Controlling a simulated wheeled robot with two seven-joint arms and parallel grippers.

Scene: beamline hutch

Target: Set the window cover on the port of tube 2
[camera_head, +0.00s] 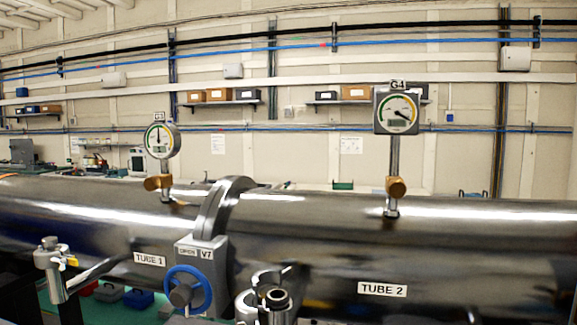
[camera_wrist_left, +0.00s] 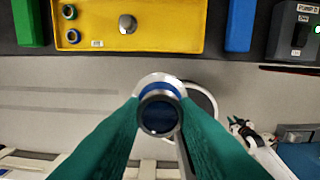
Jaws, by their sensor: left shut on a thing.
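In the left wrist view, my left gripper (camera_wrist_left: 160,118) has its two green fingers closed on a round piece, which looks like the window cover (camera_wrist_left: 160,112). It has a dark glassy face, a blue band and a silver rim. A pale ring (camera_wrist_left: 203,98) shows partly behind it; I cannot tell whether they touch. In the head view, tube 2 (camera_head: 480,235) is a long dark metal tube with a label. Neither gripper is clearly seen there.
Tube 1 (camera_head: 90,220) joins at a flange beside valve V7 with a blue handwheel (camera_head: 187,289). Gauge G4 (camera_head: 396,112) and another gauge (camera_head: 159,140) stand above the tubes. A yellow tray (camera_wrist_left: 170,42) with small rings, a blue block (camera_wrist_left: 240,25) and a pump box (camera_wrist_left: 293,35) lie beyond.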

